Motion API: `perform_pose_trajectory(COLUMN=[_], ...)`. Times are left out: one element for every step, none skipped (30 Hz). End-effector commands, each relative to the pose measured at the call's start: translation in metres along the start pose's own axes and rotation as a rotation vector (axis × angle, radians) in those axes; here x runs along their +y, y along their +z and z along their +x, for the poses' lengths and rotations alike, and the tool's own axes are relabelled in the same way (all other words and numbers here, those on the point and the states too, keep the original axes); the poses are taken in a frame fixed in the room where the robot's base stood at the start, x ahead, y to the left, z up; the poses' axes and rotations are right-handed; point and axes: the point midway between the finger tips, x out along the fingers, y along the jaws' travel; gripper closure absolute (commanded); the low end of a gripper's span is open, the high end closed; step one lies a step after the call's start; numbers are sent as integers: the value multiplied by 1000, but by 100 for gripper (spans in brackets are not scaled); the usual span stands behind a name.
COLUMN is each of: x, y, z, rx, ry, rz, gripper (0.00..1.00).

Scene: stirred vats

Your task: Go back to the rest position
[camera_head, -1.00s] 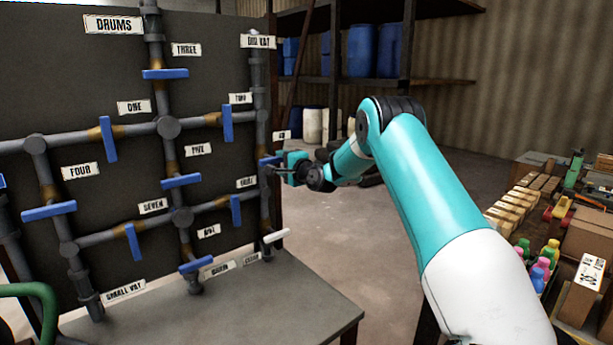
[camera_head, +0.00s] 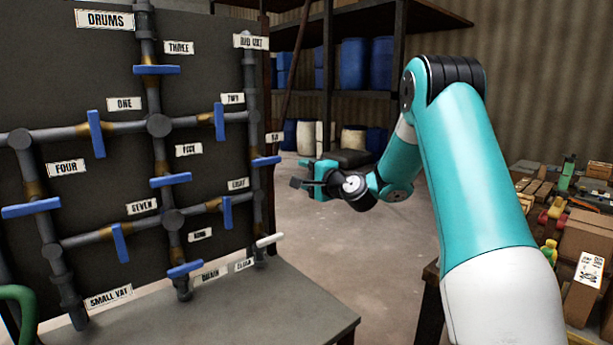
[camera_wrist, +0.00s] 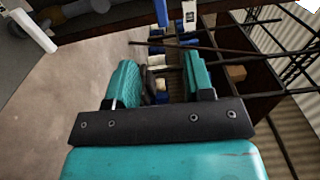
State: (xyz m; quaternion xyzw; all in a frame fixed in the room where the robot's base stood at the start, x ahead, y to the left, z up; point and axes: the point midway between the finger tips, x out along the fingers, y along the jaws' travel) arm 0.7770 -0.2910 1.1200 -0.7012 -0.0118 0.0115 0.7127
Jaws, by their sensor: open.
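My gripper (camera_head: 300,182) is open and empty in the head view, in the air to the right of the pipe board (camera_head: 80,90) and clear of it. The nearest valve handle to it is the blue one (camera_head: 266,161) on the right-hand pipe, which sits about level. In the wrist view my gripper (camera_wrist: 155,75) shows two teal fingers apart with nothing held between them. The blue handle also shows at the top of the wrist view (camera_wrist: 161,12).
A grey table (camera_head: 260,310) stands under the board, with a white handle (camera_head: 269,240) above it. Shelves with blue drums (camera_head: 368,63) stand at the back. A cluttered bench (camera_head: 550,215) is at the right. Open floor (camera_head: 310,240) lies between.

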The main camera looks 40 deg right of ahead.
Motion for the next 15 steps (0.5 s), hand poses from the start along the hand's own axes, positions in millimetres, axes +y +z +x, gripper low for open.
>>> perform_pose_trajectory(x=[0,0,0,0,0,0,0,0,0,-1,-2,-3,-4,-6,-8], y=[0,0,0,0,0,0,0,0,2,4,9,19,30,44,67], z=[0,0,0,0,0,0,0,0,1,1,1,2,2,2,0], rx=[0,0,0,0,0,0,0,0,-3,-9,-19,-43,-68,-100,-152], ry=[0,0,0,0,0,0,0,0,2,5,11,24,39,57,87], rz=[0,0,0,0,0,0,0,0,-2,-7,-15,-34,-54,-79,-123], gripper=[52,52,52,52,52,52,52,52,52,52,52,52,52,52,52])
